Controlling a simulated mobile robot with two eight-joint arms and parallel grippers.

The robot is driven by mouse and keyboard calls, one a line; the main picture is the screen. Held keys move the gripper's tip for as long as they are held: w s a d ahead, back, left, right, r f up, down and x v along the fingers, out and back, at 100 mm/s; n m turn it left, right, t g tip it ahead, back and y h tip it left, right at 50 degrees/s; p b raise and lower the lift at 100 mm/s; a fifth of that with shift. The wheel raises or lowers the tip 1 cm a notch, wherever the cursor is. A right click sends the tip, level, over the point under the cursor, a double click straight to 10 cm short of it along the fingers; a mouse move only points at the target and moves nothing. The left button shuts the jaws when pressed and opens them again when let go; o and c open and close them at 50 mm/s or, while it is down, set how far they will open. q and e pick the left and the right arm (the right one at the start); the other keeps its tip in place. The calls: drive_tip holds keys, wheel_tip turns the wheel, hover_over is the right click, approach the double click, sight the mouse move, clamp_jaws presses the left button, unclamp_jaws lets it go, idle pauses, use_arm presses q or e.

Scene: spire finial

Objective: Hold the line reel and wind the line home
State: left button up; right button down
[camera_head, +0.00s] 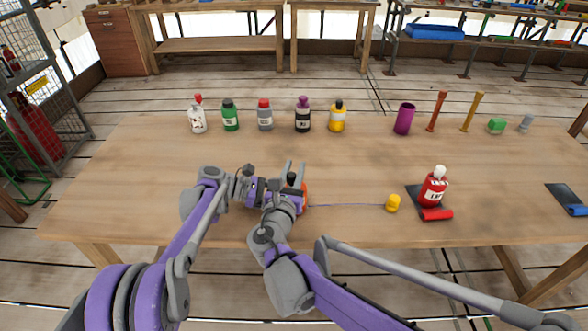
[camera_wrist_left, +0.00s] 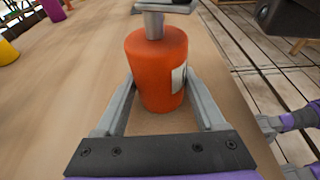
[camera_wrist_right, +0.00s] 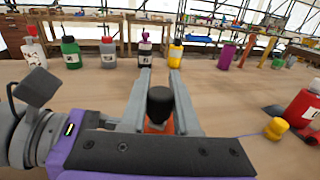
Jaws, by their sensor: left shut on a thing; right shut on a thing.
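The line reel is an orange-red drum (camera_wrist_left: 157,62) with a pale label, standing upright on the table. It shows partly in the head view (camera_head: 305,195), mostly hidden behind my arms. My left gripper (camera_wrist_left: 160,88) is shut around the sides of the drum. A grey crank piece (camera_wrist_left: 154,24) sits on top of the reel. My right gripper (camera_wrist_right: 160,76) is shut on the black crank knob (camera_wrist_right: 160,105), above the drum. A thin bluish line (camera_head: 345,205) runs right from the reel across the table to a yellow end piece (camera_head: 393,203), which lies apart from the reel.
Several bottles (camera_head: 265,118) and a purple cup (camera_head: 404,119) line the back. The table between is clear.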

drive_tip(key=m+g+h, duration=0.1)
drive_tip(key=m+h, duration=0.1)
drive_tip(key=h, duration=0.1)
drive_tip(key=shift+w+h, duration=0.1)
drive_tip(key=shift+h, duration=0.2)
drive_tip(key=shift+d+m+g+h, duration=0.15)
drive_tip(key=shift+m+g+h, duration=0.85)
drive_tip(key=shift+m+h, duration=0.5)
drive_tip(key=c, duration=0.6)
unclamp_jaws()
drive_tip(key=shift+c, duration=0.2)
wheel_tip(320, 180, up, 10)
